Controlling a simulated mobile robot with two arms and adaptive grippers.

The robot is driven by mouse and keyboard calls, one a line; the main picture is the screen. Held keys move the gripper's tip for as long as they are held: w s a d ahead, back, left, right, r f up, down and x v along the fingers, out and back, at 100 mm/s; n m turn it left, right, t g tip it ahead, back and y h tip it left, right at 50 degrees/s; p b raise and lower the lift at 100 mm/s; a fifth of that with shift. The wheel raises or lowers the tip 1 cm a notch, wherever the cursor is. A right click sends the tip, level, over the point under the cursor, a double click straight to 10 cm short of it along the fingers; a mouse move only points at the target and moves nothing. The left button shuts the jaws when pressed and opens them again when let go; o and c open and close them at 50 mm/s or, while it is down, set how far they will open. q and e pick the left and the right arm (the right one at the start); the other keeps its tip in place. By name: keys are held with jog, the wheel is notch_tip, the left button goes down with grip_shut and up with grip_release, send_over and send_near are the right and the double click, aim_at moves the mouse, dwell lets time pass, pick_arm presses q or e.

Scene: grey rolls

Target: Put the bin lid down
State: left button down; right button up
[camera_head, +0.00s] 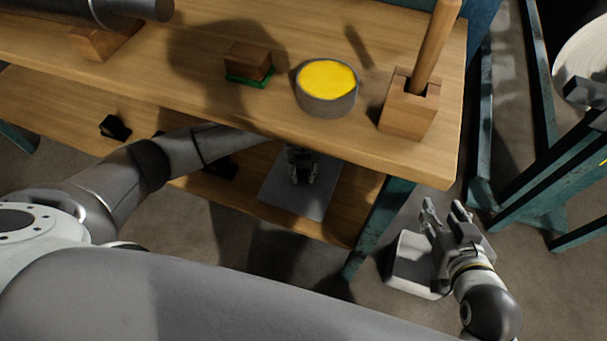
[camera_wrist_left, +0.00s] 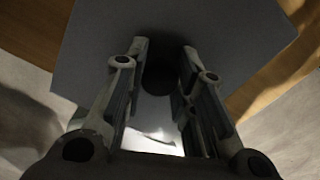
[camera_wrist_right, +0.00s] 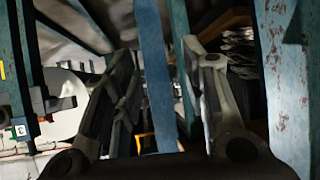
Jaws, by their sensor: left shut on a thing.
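The bin lid (camera_head: 318,198) is a flat grey square plate at the lower wooden shelf, near the shelf's right end. My left gripper (camera_head: 302,175) reaches in under the table top and is shut on the lid's dark round knob, which shows between the fingers in the left wrist view (camera_wrist_left: 160,75). I cannot tell whether the lid touches the shelf or is just above it. The pale bin (camera_head: 412,272) stands on the floor right of the table, partly behind my right gripper (camera_head: 444,207). My right gripper is open and empty.
The table top (camera_head: 200,75) overhangs the lower shelf (camera_head: 225,195). On top are a yellow-filled grey tin (camera_head: 328,85), a brush-like block (camera_head: 248,63), a wooden block with a handle (camera_head: 408,105) and a grey roll (camera_head: 120,8). A teal leg (camera_head: 378,228) stands right of the lid.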

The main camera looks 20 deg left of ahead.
aim_at(304, 175)
pick_arm(q)
jog(key=shift+w, duration=0.25)
notch_tip(304, 175, down, 3)
jog(key=shift+w+f+b, duration=0.1)
jog(key=shift+b, duration=0.75)
jog(key=shift+f, duration=0.15)
pick_arm(e)
jog(key=w+a+r+t+y, duration=0.1)
jog(key=w+a+r+t, duration=0.1)
jog(key=w+r+t, duration=0.2)
jog(key=shift+r+t+y, duration=0.3)
jog(key=shift+r+t, duration=0.2)
jog(key=shift+r, duration=1.35)
jog(key=shift+a, duration=0.1)
pick_arm(q)
jog(key=c, duration=1.2)
grip_release()
jog(key=shift+f, duration=0.15)
pick_arm(e)
jog(key=shift+r, duration=0.1)
